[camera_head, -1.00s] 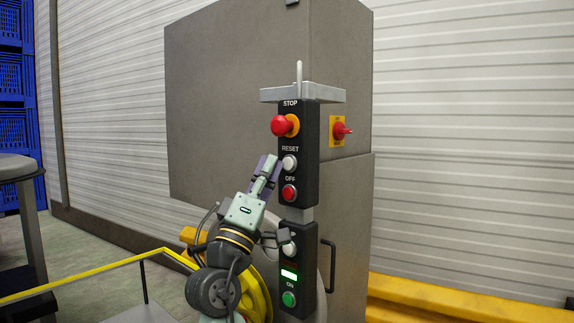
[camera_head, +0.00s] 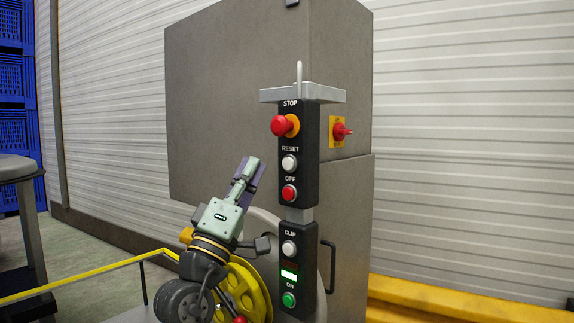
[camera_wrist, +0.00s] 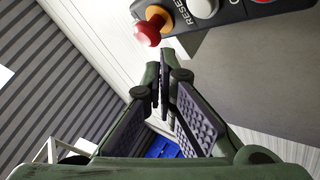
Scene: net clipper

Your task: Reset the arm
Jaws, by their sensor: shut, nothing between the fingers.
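My gripper (camera_head: 249,169) is shut and empty in the head view, to the left of the control panel and apart from it, pointing up and slightly right. In the wrist view its fingers (camera_wrist: 163,75) meet at the tips with nothing between them. The black control panel (camera_head: 297,190) carries a red STOP button (camera_head: 285,125), a white RESET button (camera_head: 290,162), a red OFF button (camera_head: 289,192), a white CLIP button (camera_head: 289,249) and a green ON button (camera_head: 289,299). The STOP button (camera_wrist: 150,27) and RESET button (camera_wrist: 203,7) also show at the top of the wrist view.
A large grey cabinet (camera_head: 235,100) stands behind the panel, with a red rotary switch (camera_head: 340,131) on its side. A yellow wheel (camera_head: 247,287) and yellow rail (camera_head: 90,278) lie low at the left. Blue crates (camera_head: 12,80) stand far left.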

